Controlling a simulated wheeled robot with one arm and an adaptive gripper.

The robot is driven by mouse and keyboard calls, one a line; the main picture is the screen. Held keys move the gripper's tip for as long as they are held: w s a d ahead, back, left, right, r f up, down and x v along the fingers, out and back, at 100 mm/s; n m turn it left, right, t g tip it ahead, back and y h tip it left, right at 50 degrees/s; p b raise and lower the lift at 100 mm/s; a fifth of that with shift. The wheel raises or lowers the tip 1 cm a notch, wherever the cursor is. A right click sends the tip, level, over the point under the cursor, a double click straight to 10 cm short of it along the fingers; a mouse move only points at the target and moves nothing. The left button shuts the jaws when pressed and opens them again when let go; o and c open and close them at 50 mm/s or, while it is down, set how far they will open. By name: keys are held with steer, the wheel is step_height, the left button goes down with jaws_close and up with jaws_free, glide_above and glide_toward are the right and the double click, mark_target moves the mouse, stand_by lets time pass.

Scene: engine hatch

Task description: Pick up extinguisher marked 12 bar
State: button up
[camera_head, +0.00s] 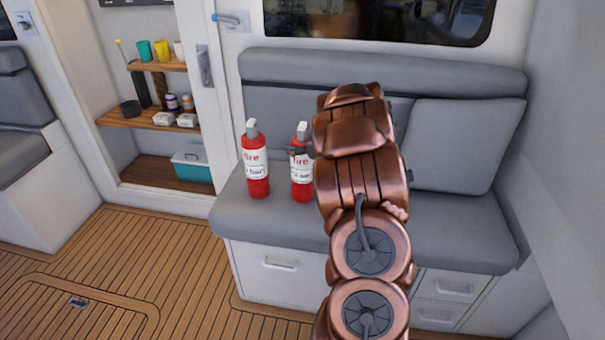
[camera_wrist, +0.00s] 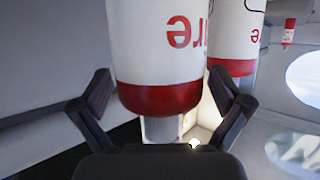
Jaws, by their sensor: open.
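Two red fire extinguishers with white labels stand upright on the grey bench seat. The left extinguisher (camera_head: 256,165) has a label ending in "bar"; I cannot read its number for sure. The right extinguisher (camera_head: 301,188) has a small boxed marking, perhaps "12 bar", partly hidden by my arm. My gripper (camera_head: 301,150) is at the right extinguisher's upper part. In the wrist view, which is upside down, the near extinguisher (camera_wrist: 160,97) lies between the open fingers of my gripper (camera_wrist: 162,88), with gaps on both sides. The other extinguisher (camera_wrist: 230,67) shows behind it.
The bench seat (camera_head: 450,235) has a backrest and cushion close behind the extinguishers. Shelves (camera_head: 150,118) with cups and jars, and a teal box (camera_head: 192,167), are at the left beyond a white wall post. The wooden floor (camera_head: 190,260) is clear.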

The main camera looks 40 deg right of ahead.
steer(key=shift+w, duration=0.15)
steer(key=shift+c, duration=0.3)
steer(key=c, duration=1.6)
